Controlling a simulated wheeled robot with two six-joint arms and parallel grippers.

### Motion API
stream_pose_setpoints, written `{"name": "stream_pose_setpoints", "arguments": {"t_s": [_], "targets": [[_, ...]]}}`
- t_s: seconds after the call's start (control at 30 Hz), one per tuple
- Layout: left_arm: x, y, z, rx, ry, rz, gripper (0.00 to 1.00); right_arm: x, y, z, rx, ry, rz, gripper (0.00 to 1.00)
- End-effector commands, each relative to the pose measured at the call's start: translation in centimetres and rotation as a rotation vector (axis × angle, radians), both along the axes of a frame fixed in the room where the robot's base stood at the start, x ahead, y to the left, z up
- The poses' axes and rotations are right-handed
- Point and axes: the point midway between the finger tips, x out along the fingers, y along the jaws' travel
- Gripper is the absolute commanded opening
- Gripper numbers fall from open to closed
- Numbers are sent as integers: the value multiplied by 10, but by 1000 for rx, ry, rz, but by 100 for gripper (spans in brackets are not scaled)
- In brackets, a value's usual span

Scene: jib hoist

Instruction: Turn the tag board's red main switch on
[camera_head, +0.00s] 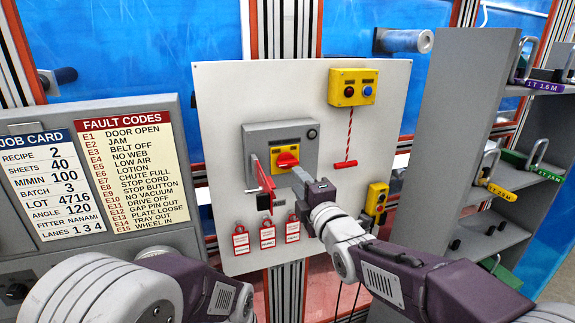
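The tag board (225,100) is a pale upright panel in the middle of the head view. A grey switch box (258,137) on it carries a yellow plate with the red main switch (287,160), whose handle looks roughly level. My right gripper (299,175) reaches up from the lower right, with its tips just below and right of the switch. I cannot tell whether it touches the box or how far its fingers are apart. A red bar-like part (264,178) sticks out at the box's left. My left arm shows at the bottom left, its gripper out of sight.
Red tags (267,236) hang below the box. A yellow button box (352,87) with a red pull cord is above right, and a yellow pendant (376,198) is at lower right. A grey shelf rack (463,110) stands right; a job card panel (105,107) stands left.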

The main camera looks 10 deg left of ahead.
Motion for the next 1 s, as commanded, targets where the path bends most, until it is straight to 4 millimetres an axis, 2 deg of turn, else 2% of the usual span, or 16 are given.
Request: {"name": "stream_pose_setpoints", "arguments": {"t_s": [0.2, 0.4, 0.57, 0.8, 0.83, 0.93, 1.0], "targets": [[0, 0, 31, 0, 0, 0, 76, 33, 21, 5, -3, 4, -2, 33], [0, 0, 53, 0, -1, 0, 76, 62, 41, 4, -2, 2, -2, 33], [0, 0, 58, 0, 0, 0, 76, 73, 48, 1, -1, 2, -2, 33], [0, 0, 57, 0, 0, 0, 76, 74, 48, -1, -1, 1, -2, 33], [0, 0, 57, 0, 0, 0, 76, 74, 48, -1, -1, 1, -3, 30], [0, 0, 57, 0, 0, 0, 76, 74, 48, -1, -1, 1, -3, 2], [0, 0, 57, 0, 0, 0, 76, 74, 48, -1, -1, 1, -3, 0]]}}
